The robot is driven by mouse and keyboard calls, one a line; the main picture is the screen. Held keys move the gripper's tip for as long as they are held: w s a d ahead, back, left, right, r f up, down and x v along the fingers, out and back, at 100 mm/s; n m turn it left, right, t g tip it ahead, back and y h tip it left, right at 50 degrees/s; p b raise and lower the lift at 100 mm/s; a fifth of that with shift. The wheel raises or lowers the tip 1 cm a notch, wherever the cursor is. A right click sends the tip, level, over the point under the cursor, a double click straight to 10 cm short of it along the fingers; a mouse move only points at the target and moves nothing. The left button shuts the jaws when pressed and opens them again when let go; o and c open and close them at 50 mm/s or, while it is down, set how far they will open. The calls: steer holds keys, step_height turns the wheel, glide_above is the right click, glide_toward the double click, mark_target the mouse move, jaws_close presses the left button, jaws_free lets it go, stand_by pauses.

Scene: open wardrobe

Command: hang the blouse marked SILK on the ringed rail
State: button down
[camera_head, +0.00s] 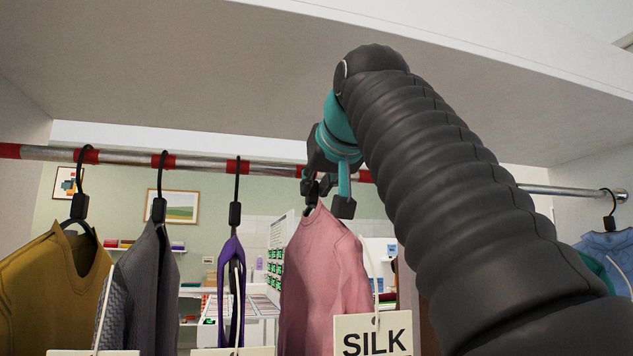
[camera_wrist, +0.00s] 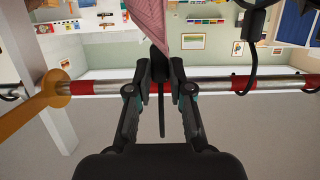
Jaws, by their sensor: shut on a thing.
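The pink blouse (camera_head: 318,265) hangs from a dark hanger under my gripper, with a white tag reading SILK (camera_head: 372,336) at its lower right. My gripper (camera_head: 326,190) is shut on the hanger's neck just above the collar. In the wrist view, the fingertips (camera_wrist: 160,83) close around the hanger, and its dark hook (camera_wrist: 162,118) crosses the rail. I cannot tell whether the hook rests on the rail. A bit of the blouse (camera_wrist: 177,22) shows at the top there. The red-banded metal rail (camera_head: 205,166) runs behind my gripper; my arm hides part of it.
A mustard garment (camera_head: 45,285), a grey one (camera_head: 150,285) and a purple one (camera_head: 232,285) hang left of the blouse. A blue garment (camera_head: 605,255) hangs far right. An orange disc (camera_wrist: 55,88) sits around the rail. A shelf panel (camera_head: 250,80) lies above.

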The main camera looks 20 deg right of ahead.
mark_target(310, 212)
steer(key=shift+w, duration=2.25)
steer(key=shift+f, duration=0.2)
steer(key=shift+f+b, duration=1.3)
steer(key=shift+b, duration=0.15)
steer(key=shift+w+f+b, duration=0.1)
steer(key=shift+f+b, duration=0.2)
steer(key=shift+f, duration=0.2)
steer(key=c, duration=1)
jaws_free()
steer(key=shift+o, duration=0.2)
